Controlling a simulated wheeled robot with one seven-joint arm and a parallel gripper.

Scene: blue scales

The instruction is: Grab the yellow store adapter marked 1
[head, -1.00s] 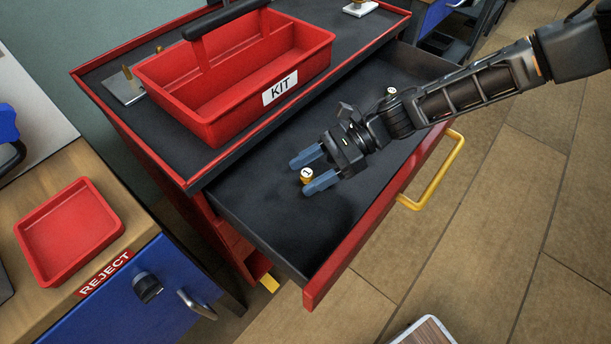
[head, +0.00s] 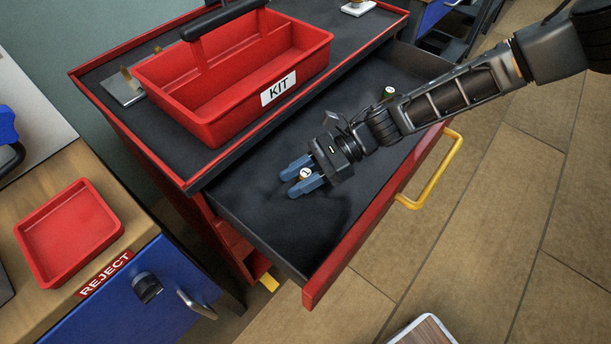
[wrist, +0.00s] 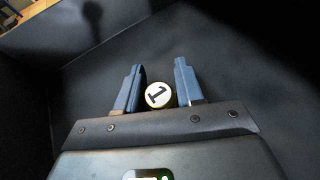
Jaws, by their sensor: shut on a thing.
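The yellow adapter marked 1 (head: 305,174) is in the open drawer (head: 330,205), its white top with the black 1 facing up. It also shows in the wrist view (wrist: 158,95), between the two blue fingers near their base. My gripper (head: 289,183) reaches into the drawer from the right and is shut on the adapter. In the wrist view, my gripper (wrist: 158,68) has one finger on each side of it. The adapter's lower part is hidden.
A green item with a white top (head: 389,92) lies farther back in the drawer, beside my arm. The red KIT tote (head: 210,121) stands on the cabinet top. A red REJECT tray (head: 48,270) sits at left. The drawer's front half is clear.

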